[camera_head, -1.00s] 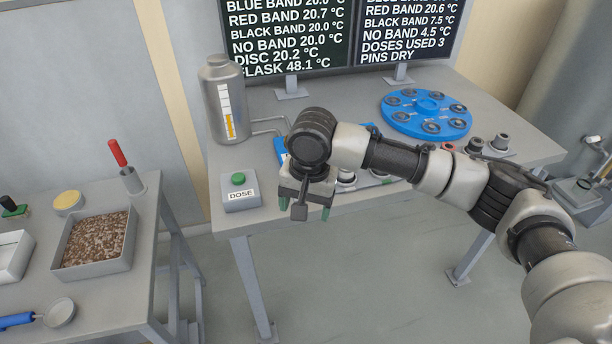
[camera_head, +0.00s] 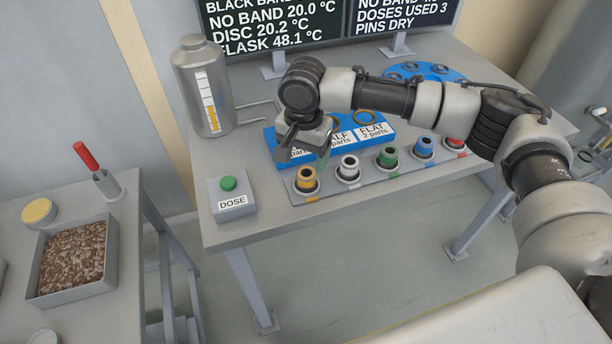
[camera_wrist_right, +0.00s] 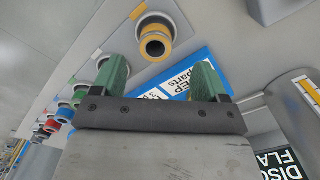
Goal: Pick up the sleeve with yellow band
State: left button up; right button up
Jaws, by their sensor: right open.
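The sleeve with yellow band (camera_head: 306,180) stands upright in the leftmost place of a grey rack near the table's front edge. In the right wrist view the yellow-banded sleeve (camera_wrist_right: 154,45) shows beyond the gap between the fingertips, with nothing gripped. My right gripper (camera_head: 303,158) is above and slightly behind the sleeve, apart from it. Its green fingers (camera_wrist_right: 160,78) are open and empty. My left gripper is not in view.
Sleeves with white (camera_head: 348,169), green (camera_head: 387,159), blue (camera_head: 423,147) and red bands stand to the right in the rack. A DOSE button box (camera_head: 232,200) is on the left. A blue labelled board (camera_head: 270,140) lies behind, beside a metal flask (camera_head: 203,90).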

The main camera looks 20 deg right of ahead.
aim_at(307, 173)
jog(key=shift+f, duration=0.7)
jog(key=f, duration=0.3)
jog(key=shift+s+d+f+p, duration=0.2)
jog(key=shift+s+f+p, duration=0.05)
jog(key=shift+f+p, duration=0.05)
jog(key=shift+f, duration=0.55)
jog(key=c, duration=0.7)
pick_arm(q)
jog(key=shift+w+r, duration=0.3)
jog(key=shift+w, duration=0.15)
pick_arm(e)
jog(key=shift+r, duration=0.1)
jog(key=c, duration=0.5)
